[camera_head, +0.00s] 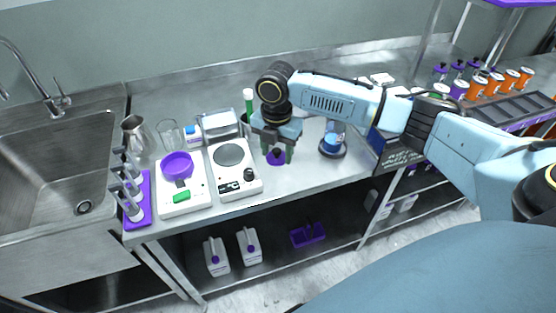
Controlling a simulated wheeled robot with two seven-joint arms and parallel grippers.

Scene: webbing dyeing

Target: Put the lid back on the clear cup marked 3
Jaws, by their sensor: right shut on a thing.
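My right gripper (277,156) points down over the middle of the bench, shut on a small purple thing (276,159), which looks like a lid; its underside is hard to make out. I cannot tell whether it hangs free or touches something below. A clear cup with blue contents (332,142) stands on a dark round base just right of the gripper. An empty clear glass (168,133) stands at the back left. I cannot read a 3 on either. My left gripper is not in view.
A purple rack (140,205) stands by the sink (60,165). Orange and purple jars (494,83) stand far right. The bench front strip (310,175) is clear.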

